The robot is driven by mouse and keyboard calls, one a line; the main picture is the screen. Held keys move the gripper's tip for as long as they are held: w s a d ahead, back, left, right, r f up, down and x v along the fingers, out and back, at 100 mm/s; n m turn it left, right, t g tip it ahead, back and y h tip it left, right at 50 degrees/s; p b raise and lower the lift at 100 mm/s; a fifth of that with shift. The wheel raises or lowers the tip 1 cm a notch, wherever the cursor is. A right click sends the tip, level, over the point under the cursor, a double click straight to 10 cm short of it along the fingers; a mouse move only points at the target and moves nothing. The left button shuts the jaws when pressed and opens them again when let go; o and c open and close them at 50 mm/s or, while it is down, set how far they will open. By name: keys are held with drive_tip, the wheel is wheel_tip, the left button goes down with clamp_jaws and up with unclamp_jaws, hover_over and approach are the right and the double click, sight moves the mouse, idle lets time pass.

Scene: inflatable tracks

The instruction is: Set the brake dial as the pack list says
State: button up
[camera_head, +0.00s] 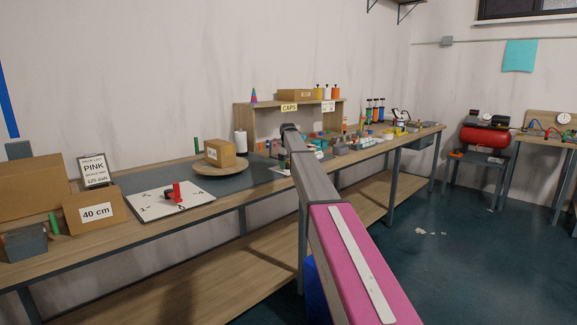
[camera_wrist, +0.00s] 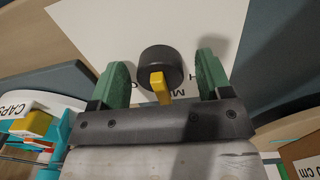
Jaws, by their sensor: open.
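The brake dial (camera_wrist: 160,66) shows in the wrist view as a round black knob with a yellow pointer (camera_wrist: 162,88) on a white plate (camera_wrist: 110,32). The pointer aims down in the picture, toward my palm. Printed letters, an M among them, are partly hidden beside it. My gripper (camera_wrist: 162,80) is open, one green finger on each side of the knob, with gaps visible. The pack list (camera_head: 95,170) stands on the bench at left in the head view. It reads PINK and 125 daN; its small middle line is hard to read. My arm hides part of the bench there.
A white board with a red lever (camera_head: 173,192) lies on the bench beside a 40 cm box (camera_head: 95,211). A cardboard box (camera_head: 220,153) sits on a round wooden disc (camera_head: 222,168). A CAPS shelf (camera_head: 243,117) and many small items stand farther along.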

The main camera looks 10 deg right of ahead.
sight(288, 162)
drive_tip(key=shift+r, duration=0.15)
wheel_tip(288, 162, up, 11)
drive_tip(key=shift+a+f, duration=0.1)
drive_tip(key=shift+f, duration=0.1)
idle(0.3)
